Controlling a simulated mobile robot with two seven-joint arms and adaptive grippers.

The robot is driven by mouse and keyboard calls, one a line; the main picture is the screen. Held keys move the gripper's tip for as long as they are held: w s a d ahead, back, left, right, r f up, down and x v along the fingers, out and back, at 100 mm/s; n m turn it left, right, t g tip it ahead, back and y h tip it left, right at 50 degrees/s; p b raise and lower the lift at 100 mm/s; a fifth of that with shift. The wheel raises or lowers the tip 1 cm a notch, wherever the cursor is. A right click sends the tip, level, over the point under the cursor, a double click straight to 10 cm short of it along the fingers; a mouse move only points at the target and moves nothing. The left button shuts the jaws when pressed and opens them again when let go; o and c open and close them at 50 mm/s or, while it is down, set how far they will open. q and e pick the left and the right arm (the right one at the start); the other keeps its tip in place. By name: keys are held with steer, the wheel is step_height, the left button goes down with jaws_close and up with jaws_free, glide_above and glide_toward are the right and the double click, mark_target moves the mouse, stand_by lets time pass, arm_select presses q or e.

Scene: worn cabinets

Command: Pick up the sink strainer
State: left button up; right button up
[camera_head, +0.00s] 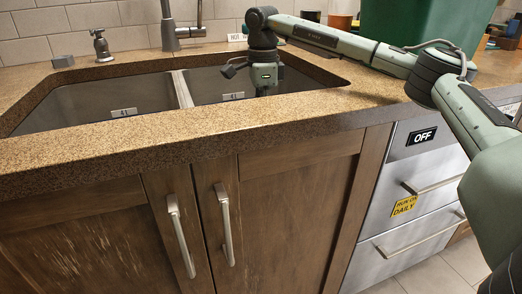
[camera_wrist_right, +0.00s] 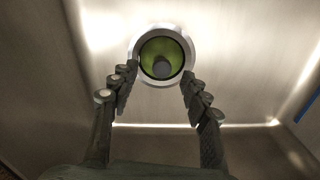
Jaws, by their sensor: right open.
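The sink strainer (camera_wrist_right: 153,49) shows in the right wrist view as a round green piece with a grey knob in the middle, inside a pale metal ring in the basin floor. My right gripper (camera_wrist_right: 160,72) is open, with one finger on each side of the strainer's near part. I cannot tell how far the fingertips are above it. In the head view my right arm reaches down into the right sink basin (camera_head: 215,85), and the front rim hides the fingers and the strainer. My left gripper is in neither view.
The brown speckled counter (camera_head: 190,130) surrounds the sink, and its front rim lies close to my wrist. A faucet (camera_head: 172,30) stands behind the basins. The left basin (camera_head: 95,105) looks empty where visible. A green container (camera_head: 410,22) stands behind my forearm.

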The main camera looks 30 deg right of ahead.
step_height(320, 180, down, 4)
steer(key=shift+w+d+r, duration=0.1)
steer(key=shift+r, duration=0.15)
jaws_close()
